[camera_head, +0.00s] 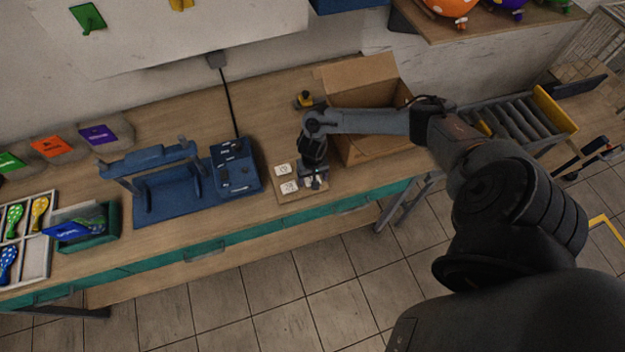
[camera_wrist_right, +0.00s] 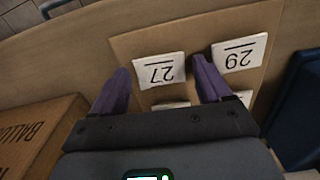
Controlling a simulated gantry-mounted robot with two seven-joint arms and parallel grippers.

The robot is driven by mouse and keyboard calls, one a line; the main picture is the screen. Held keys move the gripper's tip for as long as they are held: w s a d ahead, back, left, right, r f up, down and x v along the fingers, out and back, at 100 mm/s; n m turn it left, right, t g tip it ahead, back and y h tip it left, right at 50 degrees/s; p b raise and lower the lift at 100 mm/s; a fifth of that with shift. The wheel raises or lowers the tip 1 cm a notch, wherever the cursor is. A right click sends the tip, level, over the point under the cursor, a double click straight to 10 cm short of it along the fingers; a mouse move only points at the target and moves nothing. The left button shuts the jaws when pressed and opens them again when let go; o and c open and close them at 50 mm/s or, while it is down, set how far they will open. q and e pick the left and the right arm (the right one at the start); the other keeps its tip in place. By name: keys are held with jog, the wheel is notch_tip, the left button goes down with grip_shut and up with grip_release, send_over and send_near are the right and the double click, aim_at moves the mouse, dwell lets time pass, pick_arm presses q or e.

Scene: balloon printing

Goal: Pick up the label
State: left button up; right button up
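White labels lie on a flat brown board (camera_head: 292,200) at the front edge of the workbench. In the right wrist view the label 27 (camera_wrist_right: 160,71) lies between the two purple fingers of my right gripper (camera_wrist_right: 160,66). The label 29 (camera_wrist_right: 240,54) lies just outside the right-hand finger. Two more labels show only in part, behind the gripper body. My right gripper (camera_head: 315,178) is open over the board and points down. I cannot tell whether its fingers touch the label. In the head view two labels show left of the gripper. My left gripper is not in view.
An open cardboard box (camera_head: 378,148) stands right behind my right gripper. A blue device (camera_head: 236,165) and a blue stand (camera_head: 170,205) are to the left. A roller conveyor (camera_head: 512,118) is at the right.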

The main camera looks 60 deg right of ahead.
jog(key=c, duration=0.8)
jog(key=shift+c, duration=0.2)
